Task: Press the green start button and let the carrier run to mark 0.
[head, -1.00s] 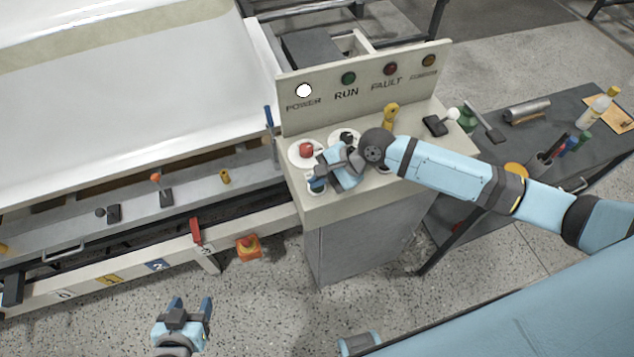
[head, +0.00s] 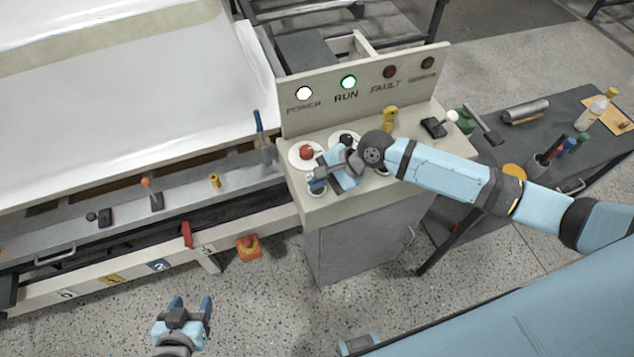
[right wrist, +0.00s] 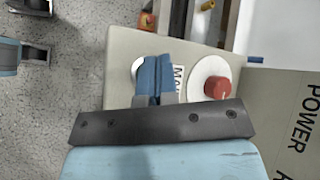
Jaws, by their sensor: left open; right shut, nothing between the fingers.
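The carrier (head: 245,176) is a grey bed under a large white bathtub shell (head: 130,110). Its red pointer (head: 187,233) stands between mark 3 (head: 207,248) and mark 2 (head: 158,265), nearer 3. Mark 0 (head: 65,293) is at the left end of the rail. The white POWER lamp (head: 304,93) and green RUN lamp (head: 348,82) are lit. My right gripper (head: 317,184) is shut, its tips down over a white disc (right wrist: 138,70) on the panel's front left; any button there is hidden. The green start button cannot be made out. My left gripper (head: 190,304) is open and empty above the floor.
A red button (head: 306,152) sits beside my right fingers. The FAULT lamp (head: 389,72) is dark. A yellow-and-red box (head: 248,247) is by the rail. A dark table (head: 560,125) with bottles and tools stands right. Floor before the rail is clear.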

